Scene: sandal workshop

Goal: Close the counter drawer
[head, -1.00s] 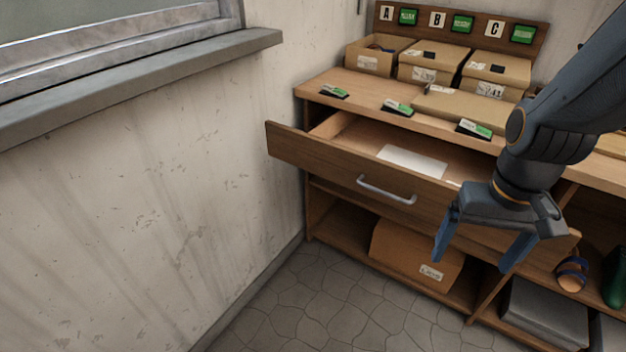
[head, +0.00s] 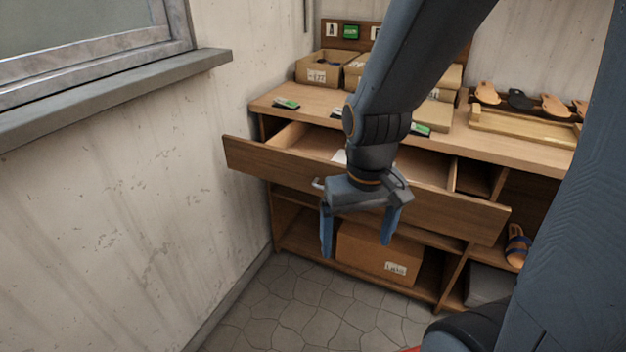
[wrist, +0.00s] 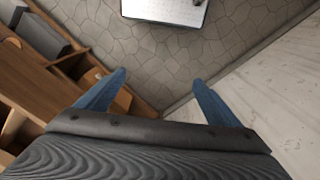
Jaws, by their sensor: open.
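The counter drawer (head: 252,159) is pulled out from the wooden counter (head: 480,143) in the head view. A pale sheet (head: 340,157) lies inside it, partly hidden by my arm. Only the left end of the drawer's metal handle (head: 317,184) shows; the rest is behind my gripper. My gripper (head: 357,240) points down in front of the drawer front, open, with nothing between its fingers. I cannot tell whether it touches the drawer. In the wrist view my gripper's two blue fingers (wrist: 160,87) are spread apart above the floor.
A cardboard box (head: 362,252) sits on the shelf below. A wall (head: 120,200) bounds the left. Stone floor (head: 290,310) is free in front.

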